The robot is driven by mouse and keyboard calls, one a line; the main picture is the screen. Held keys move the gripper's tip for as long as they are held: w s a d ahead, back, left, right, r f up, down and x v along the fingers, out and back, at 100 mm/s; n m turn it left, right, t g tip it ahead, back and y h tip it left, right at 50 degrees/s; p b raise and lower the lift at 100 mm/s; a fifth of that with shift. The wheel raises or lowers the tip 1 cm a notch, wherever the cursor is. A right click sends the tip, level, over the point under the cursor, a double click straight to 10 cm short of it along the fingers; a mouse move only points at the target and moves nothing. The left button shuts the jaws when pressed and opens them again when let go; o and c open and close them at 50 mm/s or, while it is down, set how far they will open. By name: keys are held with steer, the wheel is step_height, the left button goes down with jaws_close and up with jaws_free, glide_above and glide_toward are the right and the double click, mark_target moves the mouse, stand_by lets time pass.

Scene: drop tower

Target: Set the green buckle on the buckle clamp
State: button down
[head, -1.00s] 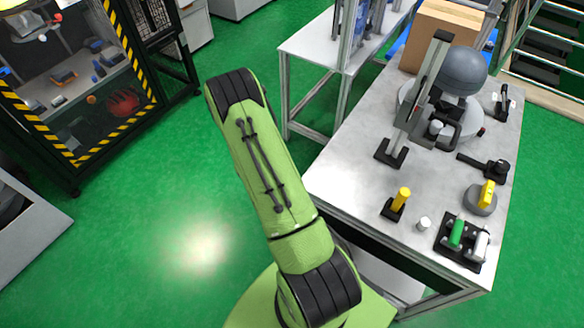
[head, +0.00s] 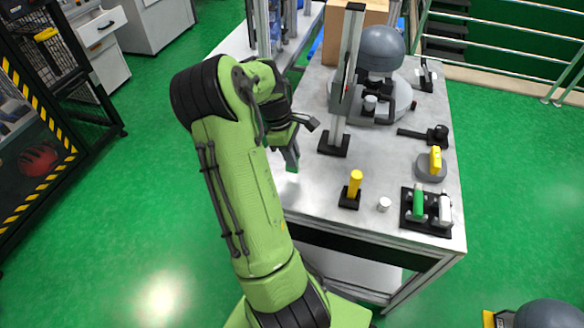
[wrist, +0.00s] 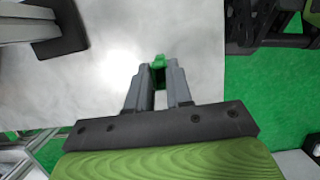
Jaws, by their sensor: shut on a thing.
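My gripper (head: 291,157) is over the left part of the grey table, its fingers pointing down. In the wrist view my gripper (wrist: 156,83) is shut on a small green piece, which I take as the green buckle (wrist: 160,62). It sticks out past the fingertips, and the rest of it is hidden between them. In the head view only a bit of the green buckle (head: 292,168) shows below the fingers. I cannot tell for sure which fixture is the buckle clamp; a black clamp-like fixture (head: 437,133) lies at the table's right side.
The grey table (head: 310,200) holds a tall column (head: 345,85) with a black foot, a yellow post (head: 355,184), a white cylinder (head: 384,204), a yellow piece (head: 435,159) on a round base, and a black tray (head: 427,228) with green and white handles.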

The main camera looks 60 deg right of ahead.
step_height(320, 180, down, 3)
steer(key=shift+f+b, duration=0.1)
steer(key=shift+b, duration=0.3)
steer(key=c, duration=1)
jaws_free()
steer(key=p+v, duration=0.4)
steer(key=v, duration=0.8)
steer(key=shift+p, duration=0.3)
steer(key=shift+a, duration=0.1)
